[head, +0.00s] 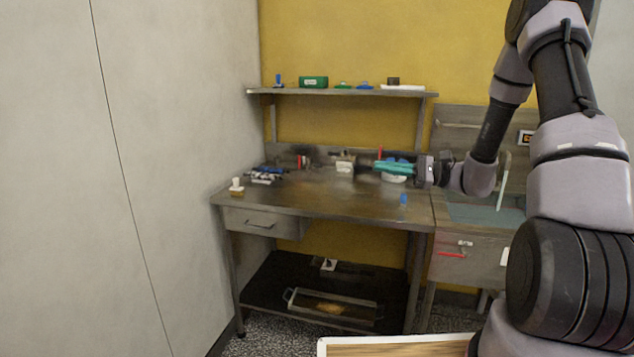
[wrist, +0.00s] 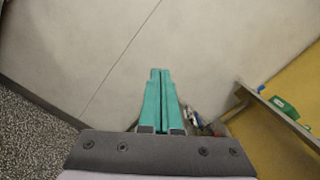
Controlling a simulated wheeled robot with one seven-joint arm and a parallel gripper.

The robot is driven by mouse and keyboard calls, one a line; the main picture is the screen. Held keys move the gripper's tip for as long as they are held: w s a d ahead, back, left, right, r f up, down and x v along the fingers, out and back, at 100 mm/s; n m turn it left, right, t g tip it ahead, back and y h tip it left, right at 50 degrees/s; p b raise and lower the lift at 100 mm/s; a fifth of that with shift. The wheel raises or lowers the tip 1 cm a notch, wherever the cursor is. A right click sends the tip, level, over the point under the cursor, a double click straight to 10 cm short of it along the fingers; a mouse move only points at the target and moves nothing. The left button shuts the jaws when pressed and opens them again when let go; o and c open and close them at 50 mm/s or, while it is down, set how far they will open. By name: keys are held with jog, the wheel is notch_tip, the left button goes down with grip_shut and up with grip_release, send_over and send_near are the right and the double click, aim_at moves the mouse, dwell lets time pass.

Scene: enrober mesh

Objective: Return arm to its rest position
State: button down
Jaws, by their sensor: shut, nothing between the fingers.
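My gripper (head: 378,165) has teal fingers and is at the end of my arm, which comes in from the right in the head view. The fingers point left, over the right part of the metal workbench (head: 330,199). In the wrist view my gripper (wrist: 160,72) is shut with its two fingers side by side and nothing between them. Beyond the fingertips in that view is the pale wall (wrist: 90,40).
A wall shelf (head: 340,92) holds a green box (head: 313,82) and small items. Tools (head: 268,173) lie at the bench's back left. A framed tray (head: 330,307) sits on the lower shelf. A sink unit (head: 480,215) adjoins at right. The bench's front middle is mostly clear.

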jog(key=s+a+r+n+g+h, duration=0.15)
jog(key=s+r+n+h, duration=0.25)
jog(key=s, duration=0.4)
jog(key=s+a+r+n+g+h, duration=0.1)
jog(key=s+r+n+g+h, duration=0.3)
jog(key=s, duration=0.4)
jog(key=s+d+r+n+t+h, duration=0.1)
jog(key=s+d+r+t+h, duration=0.7)
jog(key=d, duration=0.1)
jog(key=shift+s+d+r+t, duration=0.2)
jog(key=shift+r+t, duration=0.1)
jog(key=shift+t, duration=0.05)
